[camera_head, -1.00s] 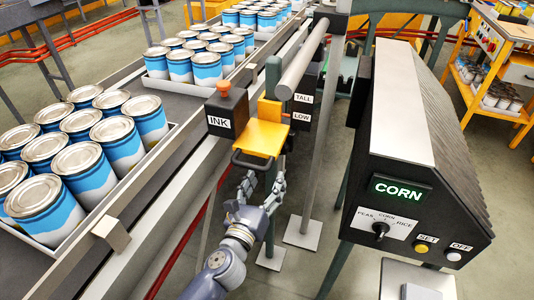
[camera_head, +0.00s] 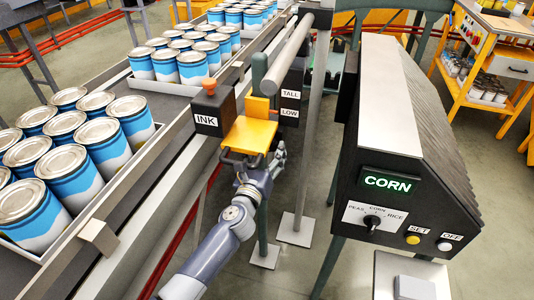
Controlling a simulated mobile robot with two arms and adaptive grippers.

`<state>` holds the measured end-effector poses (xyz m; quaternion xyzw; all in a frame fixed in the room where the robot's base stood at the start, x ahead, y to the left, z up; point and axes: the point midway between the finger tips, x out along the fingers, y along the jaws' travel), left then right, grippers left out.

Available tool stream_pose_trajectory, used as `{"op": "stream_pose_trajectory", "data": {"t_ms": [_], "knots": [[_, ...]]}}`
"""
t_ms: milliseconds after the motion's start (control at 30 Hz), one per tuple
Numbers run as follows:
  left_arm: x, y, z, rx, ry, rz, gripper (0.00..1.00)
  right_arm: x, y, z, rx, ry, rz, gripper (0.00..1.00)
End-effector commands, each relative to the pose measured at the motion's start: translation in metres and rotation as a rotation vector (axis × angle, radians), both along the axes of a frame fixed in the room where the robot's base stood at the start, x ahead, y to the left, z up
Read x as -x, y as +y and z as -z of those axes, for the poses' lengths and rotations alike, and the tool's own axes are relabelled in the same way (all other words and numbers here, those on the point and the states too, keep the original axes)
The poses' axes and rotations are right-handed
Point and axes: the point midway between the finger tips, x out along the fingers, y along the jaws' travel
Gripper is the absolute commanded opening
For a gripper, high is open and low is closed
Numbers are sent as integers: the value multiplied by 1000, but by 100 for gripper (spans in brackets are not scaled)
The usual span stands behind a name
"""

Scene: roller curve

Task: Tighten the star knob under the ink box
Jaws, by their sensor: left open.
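The ink box (camera_head: 205,120) is a black box labelled INK, with an orange-red knob (camera_head: 209,88) on top, at the conveyor's right edge. A yellow bracket (camera_head: 251,135) stands right beside it. The star knob is not visible; the area beneath the box and bracket is partly hidden. My left gripper (camera_head: 259,165) is directly below the bracket's front edge, with one finger showing at its right side. It is open, and no object shows in it; the bracket hides part of the fingers. My right gripper is not in view.
Trays of blue-and-white cans (camera_head: 65,165) line the conveyor at left. Posts and a grey rail with TALL and LOW labels (camera_head: 290,103) stand close behind the bracket. A black control console (camera_head: 385,165) reading CORN stands at right. Floor is open between them.

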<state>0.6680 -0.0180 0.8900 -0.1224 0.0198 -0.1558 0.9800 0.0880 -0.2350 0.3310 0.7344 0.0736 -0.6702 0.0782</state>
Motion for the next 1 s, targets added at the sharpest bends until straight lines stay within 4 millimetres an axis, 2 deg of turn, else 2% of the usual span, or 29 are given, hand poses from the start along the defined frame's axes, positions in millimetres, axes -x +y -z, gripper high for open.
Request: {"op": "stream_pose_trajectory", "data": {"t_ms": [100,300,667,1000], "knots": [[0,0,0,0,0,0,58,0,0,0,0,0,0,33],[0,0,0,0,0,0,14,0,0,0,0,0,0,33],[1,0,-1,-33,-10,0,14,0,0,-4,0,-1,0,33],[0,1,-1,-232,-72,-1,14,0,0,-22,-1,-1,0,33]]}}
